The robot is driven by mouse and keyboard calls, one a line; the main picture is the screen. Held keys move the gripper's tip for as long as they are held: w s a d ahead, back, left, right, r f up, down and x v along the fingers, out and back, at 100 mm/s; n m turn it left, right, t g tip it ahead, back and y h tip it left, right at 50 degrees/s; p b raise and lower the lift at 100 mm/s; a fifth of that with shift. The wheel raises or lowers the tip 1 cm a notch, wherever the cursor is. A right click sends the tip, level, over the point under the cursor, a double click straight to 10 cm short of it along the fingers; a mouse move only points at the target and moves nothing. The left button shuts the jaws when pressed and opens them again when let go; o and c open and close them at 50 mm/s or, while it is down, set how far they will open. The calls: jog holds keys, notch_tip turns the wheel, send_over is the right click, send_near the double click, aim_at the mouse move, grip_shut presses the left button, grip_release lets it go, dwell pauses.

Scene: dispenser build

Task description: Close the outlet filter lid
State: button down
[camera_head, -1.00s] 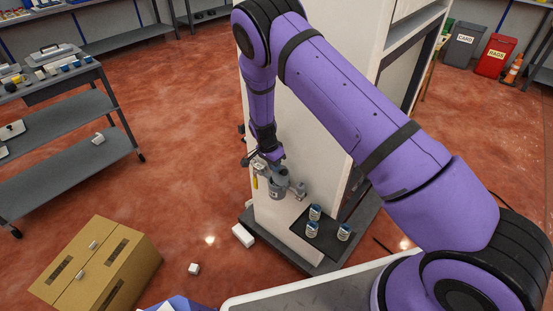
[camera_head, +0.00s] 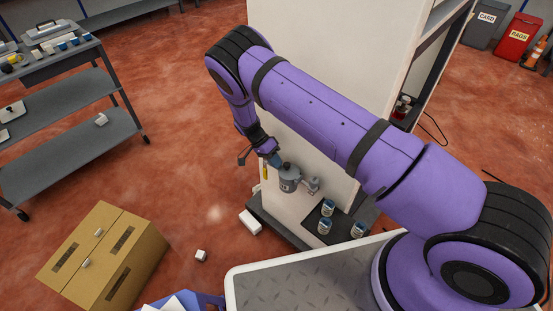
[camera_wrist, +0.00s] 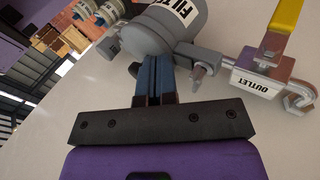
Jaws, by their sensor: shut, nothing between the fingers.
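The grey outlet filter (camera_head: 290,181) is mounted on the side of the white dispenser cabinet, with a rounded top. In the wrist view the filter body (camera_wrist: 196,18) carries a white label, partly cut off. Its rounded grey end, which looks like the lid (camera_wrist: 140,38), lies just beyond my fingertips. I cannot tell whether the lid is fully seated. My gripper (camera_wrist: 153,60) is shut and empty, its blue fingers at or touching the lid. In the head view my gripper (camera_head: 273,158) is at the upper left of the filter.
An outlet tap (camera_wrist: 262,75) labelled OUTLET with a yellow handle (camera_wrist: 281,30) sits right of the filter in the wrist view. Several cans (camera_head: 326,208) stand on a dark tray below. A cardboard box (camera_head: 105,255) and a grey shelf cart (camera_head: 75,110) are at left, with open floor between.

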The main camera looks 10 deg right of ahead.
jog(key=shift+w+a+f, duration=0.1)
jog(key=shift+f, duration=0.4)
jog(key=shift+f, duration=0.1)
dwell(0.3)
